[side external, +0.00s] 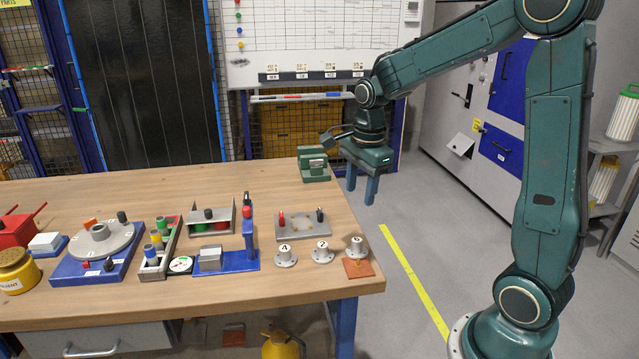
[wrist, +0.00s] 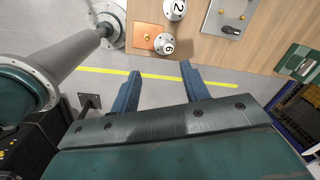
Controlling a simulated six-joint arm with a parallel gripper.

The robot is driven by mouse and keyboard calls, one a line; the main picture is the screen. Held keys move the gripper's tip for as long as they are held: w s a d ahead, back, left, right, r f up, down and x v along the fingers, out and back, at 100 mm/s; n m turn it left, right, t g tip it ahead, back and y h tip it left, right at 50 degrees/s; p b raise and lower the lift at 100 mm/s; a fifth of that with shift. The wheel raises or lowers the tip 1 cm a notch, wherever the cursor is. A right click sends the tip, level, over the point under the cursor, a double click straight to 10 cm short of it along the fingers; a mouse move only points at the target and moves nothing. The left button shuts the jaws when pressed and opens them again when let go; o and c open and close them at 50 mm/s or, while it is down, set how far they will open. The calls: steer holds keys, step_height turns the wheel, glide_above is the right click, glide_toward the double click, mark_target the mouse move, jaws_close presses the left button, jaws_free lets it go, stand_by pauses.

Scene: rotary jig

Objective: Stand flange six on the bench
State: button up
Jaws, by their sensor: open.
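Flange six (side external: 357,247) is a small pale grey flange with a round base and a short hub. It is at the bench's front right corner, at an orange-brown square plate (side external: 357,269). In the wrist view, flange six (wrist: 166,43) shows its number 6 and overlaps the plate's edge (wrist: 140,33); whether it sits level there I cannot tell. My gripper (side external: 361,192) is open and empty, above and behind flange six, past the bench's right edge. In the wrist view, my gripper's blue fingers (wrist: 160,73) point towards the flange, with clear space between.
Two similar flanges (side external: 285,256) (side external: 322,252) stand left of flange six. A grey plate with red and black pegs (side external: 302,224) lies behind them. A blue fixture with a post (side external: 228,262) is further left. A green block (side external: 313,164) stands at the back. Bare bench (side external: 335,208) lies near the right edge.

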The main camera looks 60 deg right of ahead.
steer(key=s+a+r+n+t, duration=0.2)
steer(key=s+a+r+n, duration=0.2)
steer(key=n, duration=0.7)
steer(key=s+a+r+n+t, duration=0.2)
steer(key=s+a+r+n, duration=0.1)
steer(key=s+a+n, duration=0.5)
steer(key=s+n, duration=0.3)
steer(key=s, duration=0.1)
steer(key=shift+s+r+t, duration=0.3)
steer(key=shift+r, duration=0.1)
